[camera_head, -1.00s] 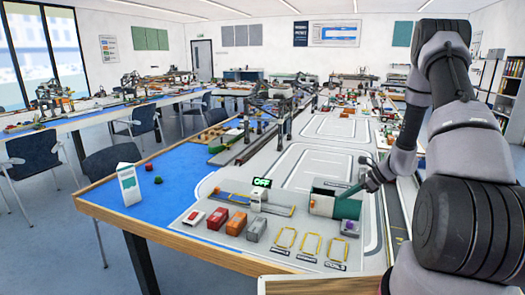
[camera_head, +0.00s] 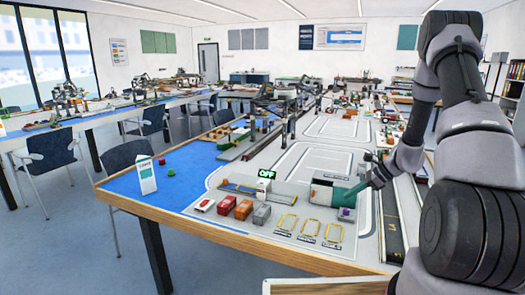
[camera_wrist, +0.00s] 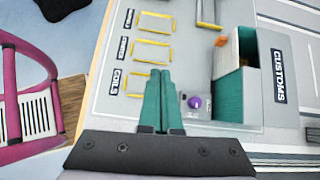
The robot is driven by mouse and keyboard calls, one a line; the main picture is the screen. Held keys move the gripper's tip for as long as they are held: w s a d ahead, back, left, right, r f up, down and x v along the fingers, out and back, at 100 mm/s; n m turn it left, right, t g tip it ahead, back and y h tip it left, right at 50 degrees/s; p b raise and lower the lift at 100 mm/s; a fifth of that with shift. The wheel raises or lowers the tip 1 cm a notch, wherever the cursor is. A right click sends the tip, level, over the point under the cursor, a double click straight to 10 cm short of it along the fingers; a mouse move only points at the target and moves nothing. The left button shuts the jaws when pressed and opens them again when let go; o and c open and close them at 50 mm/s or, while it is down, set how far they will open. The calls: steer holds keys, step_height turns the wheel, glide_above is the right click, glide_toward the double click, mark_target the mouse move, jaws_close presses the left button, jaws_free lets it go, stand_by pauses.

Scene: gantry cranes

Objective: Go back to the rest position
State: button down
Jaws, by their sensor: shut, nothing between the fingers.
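My gripper (camera_head: 352,194) is low over the right part of the near table, beside the teal-and-white customs box (camera_head: 323,190). In the wrist view my gripper (camera_wrist: 160,72) has its two teal fingers together, with nothing between them. They point toward the yellow-outlined slots, the one labelled COILS nearest. A purple knob (camera_wrist: 194,102) sits between the fingers and the box.
Red, orange and grey blocks (camera_head: 243,209) stand left of the empty yellow slots (camera_head: 309,228).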

steer(key=s+a+r+n+h, duration=0.1)
steer(key=s+a+r+n, duration=0.15)
steer(key=r, duration=0.55)
steer(key=s+a+r+n+h, duration=0.1)
steer(key=s+a+r+n, duration=0.15)
steer(key=r, duration=0.55)
steer(key=s+a+r+n, duration=0.2)
steer(key=s+r+n, duration=0.15)
steer(key=r, duration=0.45)
steer(key=s+r+n+t+h, duration=0.2)
steer(key=s+r+n, duration=0.2)
steer(key=s+r, duration=0.3)
steer(key=s+r+n+t+h, duration=0.2)
steer(key=s+r+n, duration=0.3)
steer(key=s, duration=0.7)
step_height(320, 180, up, 3)
steer(key=shift+s+a+f, duration=0.2)
steer(key=shift+a, duration=0.1)
